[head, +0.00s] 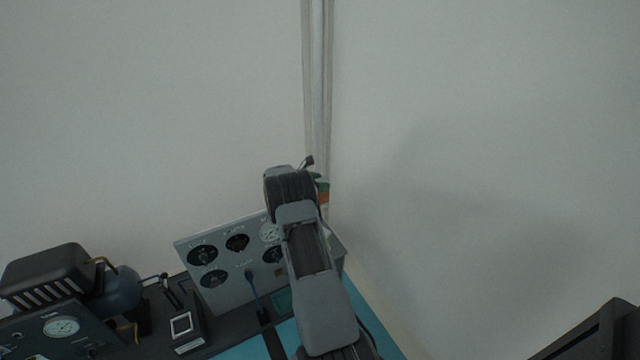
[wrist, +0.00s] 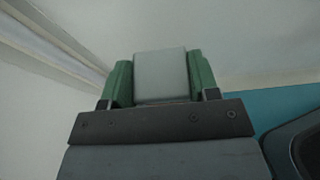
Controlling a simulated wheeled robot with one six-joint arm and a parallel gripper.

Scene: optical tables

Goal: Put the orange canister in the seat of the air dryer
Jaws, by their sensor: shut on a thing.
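My gripper (wrist: 160,62) has green fingers on both sides of a pale grey, box-like face (wrist: 160,84) in the wrist view and is shut on it. In the head view my gripper (head: 321,186) is mostly hidden behind my arm. A small patch of orange, the orange canister (head: 324,197), shows beside the green there, high in front of the wall. Only the pale face of the held thing shows in the wrist view. I cannot make out the air dryer's seat in either view.
A grey panel with dials (head: 225,282) stands behind and left of my arm. A black-topped machine with a blue tank (head: 120,290) and a gauge box (head: 62,328) are at far left. A small device (head: 186,332) is in front. Pale pipes (head: 317,80) run up the wall.

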